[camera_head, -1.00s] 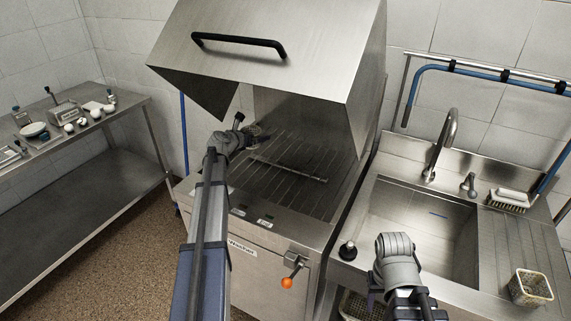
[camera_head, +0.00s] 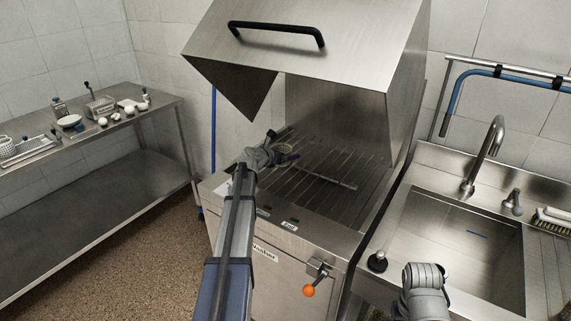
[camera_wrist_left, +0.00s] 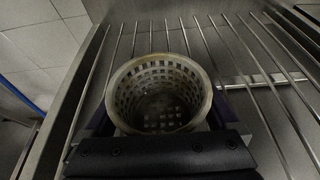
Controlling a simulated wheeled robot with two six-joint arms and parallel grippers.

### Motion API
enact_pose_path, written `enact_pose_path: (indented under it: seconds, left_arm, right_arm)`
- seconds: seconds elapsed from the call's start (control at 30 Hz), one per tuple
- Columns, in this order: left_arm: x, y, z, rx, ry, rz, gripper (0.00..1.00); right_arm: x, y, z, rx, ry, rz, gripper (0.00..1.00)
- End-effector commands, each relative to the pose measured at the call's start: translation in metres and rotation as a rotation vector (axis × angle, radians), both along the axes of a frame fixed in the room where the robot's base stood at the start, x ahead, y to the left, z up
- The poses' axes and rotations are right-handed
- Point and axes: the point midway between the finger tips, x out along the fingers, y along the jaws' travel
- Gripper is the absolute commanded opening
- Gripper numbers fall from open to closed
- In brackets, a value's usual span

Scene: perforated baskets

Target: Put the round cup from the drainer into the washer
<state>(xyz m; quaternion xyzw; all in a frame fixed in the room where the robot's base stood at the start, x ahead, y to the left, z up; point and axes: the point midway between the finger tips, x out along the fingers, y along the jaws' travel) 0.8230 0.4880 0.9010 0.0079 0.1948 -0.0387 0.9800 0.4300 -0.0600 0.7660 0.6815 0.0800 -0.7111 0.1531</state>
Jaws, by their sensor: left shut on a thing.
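The round cup (camera_wrist_left: 160,95) is a pale, perforated basket with an open top. My left gripper (camera_wrist_left: 165,130) is shut on it, with dark fingers at its near side and flanks. In the head view the cup (camera_head: 286,154) is small and partly hidden by my left gripper (camera_head: 272,151). It is over the rod rack inside the open washer (camera_head: 285,272); I cannot tell whether it touches the rods. My right gripper (camera_head: 424,288) is at the bottom edge near the sink; its fingers are hidden. I cannot pick out the drainer with certainty.
The washer's hood (camera_head: 290,65) is raised above the rack. A loose bar (camera_head: 325,178) lies across the rods. A steel table (camera_head: 90,175) at left holds a labelled metal box (camera_head: 100,106), bowls and trays. The sink (camera_head: 465,240) is at right, with a black knob (camera_head: 377,261) beside it.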

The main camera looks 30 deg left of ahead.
Motion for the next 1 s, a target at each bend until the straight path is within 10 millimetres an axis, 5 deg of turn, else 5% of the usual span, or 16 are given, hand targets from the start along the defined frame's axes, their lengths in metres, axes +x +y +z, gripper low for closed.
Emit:
enact_pose_path:
  seconds: [0.2,0.63,0.67,1.0]
  left_arm:
    - [0.000,0.000,-0.031,0.000,0.000,0.000,0.41]
    - [0.000,0.000,-0.033,0.000,0.000,0.000,0.41]
    - [0.000,0.000,-0.033,0.000,0.000,0.000,0.94]
    - [0.000,0.000,-0.029,0.000,0.000,0.000,1.00]
  right_arm:
    - [0.000,0.000,-0.030,0.000,0.000,0.000,0.50]
    - [0.000,0.000,-0.033,0.000,0.000,0.000,0.50]
    - [0.000,0.000,-0.033,0.000,0.000,0.000,0.50]
    - [0.000,0.000,-0.029,0.000,0.000,0.000,0.50]
